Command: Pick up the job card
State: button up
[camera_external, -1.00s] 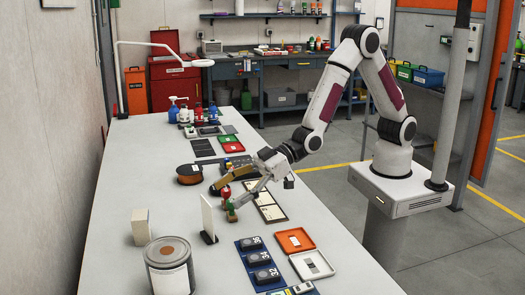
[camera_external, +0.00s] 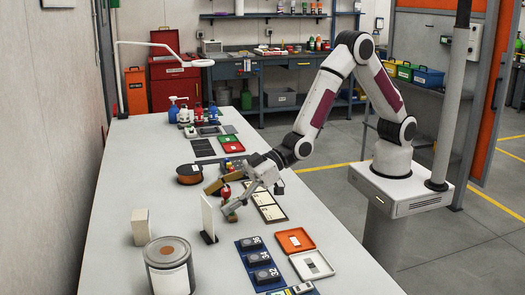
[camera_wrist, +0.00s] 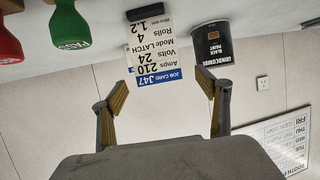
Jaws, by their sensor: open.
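The job card (camera_external: 207,216) is a white upright card in a small dark stand on the bench. In the wrist view the job card (camera_wrist: 160,50) appears upside down, with a blue band reading "JOB CARD J47" and black text. My gripper (camera_external: 219,200) is open beside the card, on its right and far side. In the wrist view my gripper (camera_wrist: 162,92) has its two tan-padded fingers apart, with the card's lower-pictured edge framed between them and beyond the tips. Nothing is held. Contact is not visible.
A white block (camera_external: 140,227) stands left of the card. A green PASS stamp (camera_wrist: 70,25) and a red stamp (camera_wrist: 8,45) are close by. Trays (camera_external: 296,240) lie at right.

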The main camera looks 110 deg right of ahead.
aim_at(207, 205)
jog(key=shift+x, duration=2.1)
jog(key=shift+d, duration=0.15)
jog(key=c, duration=1.6)
jog(key=shift+r, duration=0.1)
jog(key=shift+r, duration=4.95)
